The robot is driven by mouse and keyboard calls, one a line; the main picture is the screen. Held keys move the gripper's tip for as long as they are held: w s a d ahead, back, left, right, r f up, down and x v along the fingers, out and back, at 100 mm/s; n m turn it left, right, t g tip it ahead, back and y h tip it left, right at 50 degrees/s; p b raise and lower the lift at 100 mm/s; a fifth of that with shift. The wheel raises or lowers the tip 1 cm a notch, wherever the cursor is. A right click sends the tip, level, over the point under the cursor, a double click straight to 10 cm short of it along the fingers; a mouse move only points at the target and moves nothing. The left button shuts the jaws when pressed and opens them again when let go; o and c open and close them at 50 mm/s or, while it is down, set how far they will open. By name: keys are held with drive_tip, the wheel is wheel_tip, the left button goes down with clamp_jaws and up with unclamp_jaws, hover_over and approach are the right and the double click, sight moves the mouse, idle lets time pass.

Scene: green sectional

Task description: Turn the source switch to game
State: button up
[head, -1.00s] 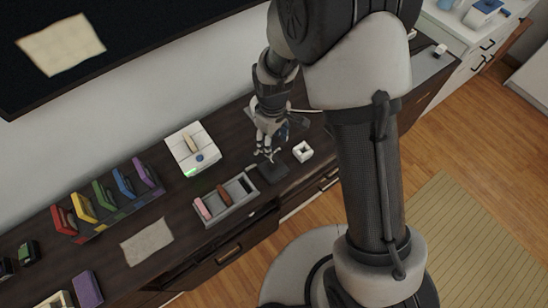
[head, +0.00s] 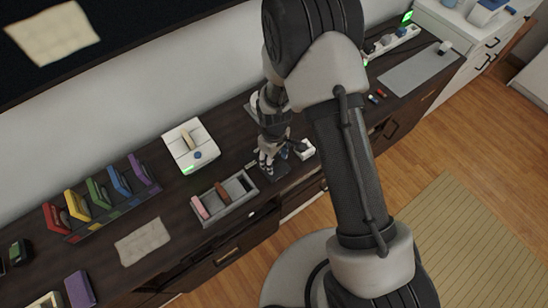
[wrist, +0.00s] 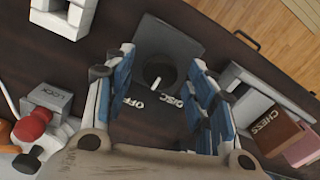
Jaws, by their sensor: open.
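The source switch is a dark square box with a round black knob (wrist: 160,70) in the wrist view. A white pointer mark on the knob points toward the bottom of the picture. White labels reading OFF and DISC show below the knob; no game label is visible. My gripper (wrist: 161,88) is open, with blue-and-white fingers to the left and right of the knob, apart from it. In the head view my gripper (head: 268,170) is low over the dark switch box (head: 279,172), partly hiding it.
A grey tray (head: 226,209) with pink and brown blocks stands to the left; the brown one reads CHESS in the wrist view (wrist: 256,128). A white square ring (wrist: 69,17) and a LOCK block with red-knobbed levers (wrist: 33,124) lie to the wrist view's left.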

drive_tip(key=shift+c, duration=0.2)
drive_tip(key=c, duration=1)
drive_tip(key=shift+m, duration=0.4)
drive_tip(key=m, duration=0.3)
drive_tip(key=shift+m, duration=2.5)
drive_tip(key=shift+c, duration=0.2)
